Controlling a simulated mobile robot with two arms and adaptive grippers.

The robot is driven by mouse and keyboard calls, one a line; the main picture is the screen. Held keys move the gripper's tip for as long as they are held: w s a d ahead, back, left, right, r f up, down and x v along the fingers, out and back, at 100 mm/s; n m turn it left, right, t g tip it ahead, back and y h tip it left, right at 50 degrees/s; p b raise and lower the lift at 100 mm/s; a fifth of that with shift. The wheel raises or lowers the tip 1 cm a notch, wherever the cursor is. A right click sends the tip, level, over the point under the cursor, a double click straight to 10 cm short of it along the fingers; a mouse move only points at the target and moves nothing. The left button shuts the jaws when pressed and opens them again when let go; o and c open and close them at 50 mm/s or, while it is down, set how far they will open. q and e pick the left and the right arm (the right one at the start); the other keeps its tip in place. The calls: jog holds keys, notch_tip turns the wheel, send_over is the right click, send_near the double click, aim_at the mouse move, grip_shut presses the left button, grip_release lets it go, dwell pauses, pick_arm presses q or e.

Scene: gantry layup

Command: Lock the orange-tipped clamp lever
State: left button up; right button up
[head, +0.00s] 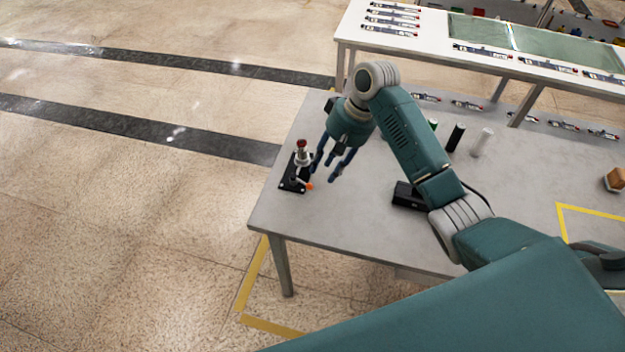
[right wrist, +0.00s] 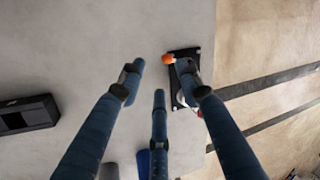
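The clamp stands on a black base plate (head: 291,186) near the left end of the grey table. It has an upright post with a dark red knob (head: 301,143) on top. The clamp lever's orange tip (head: 309,186) sits low, near the base's right edge. My left gripper is not in view.
A black box (head: 408,196) lies on the table (head: 330,225) right of my gripper. Black (head: 455,137) and pale (head: 482,142) cylinders stand farther back. The table's left edge is close to the clamp.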

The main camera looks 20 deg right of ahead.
aim_at(311, 185)
jog(key=shift+y, duration=0.3)
jog(key=x, duration=0.3)
jog(key=w+p+x, duration=0.1)
jog(key=x, duration=0.4)
jog(key=shift+w+a+f+p, duration=0.2)
jog(key=shift+w+p, duration=0.05)
jog(key=shift+p, duration=0.15)
grip_shut()
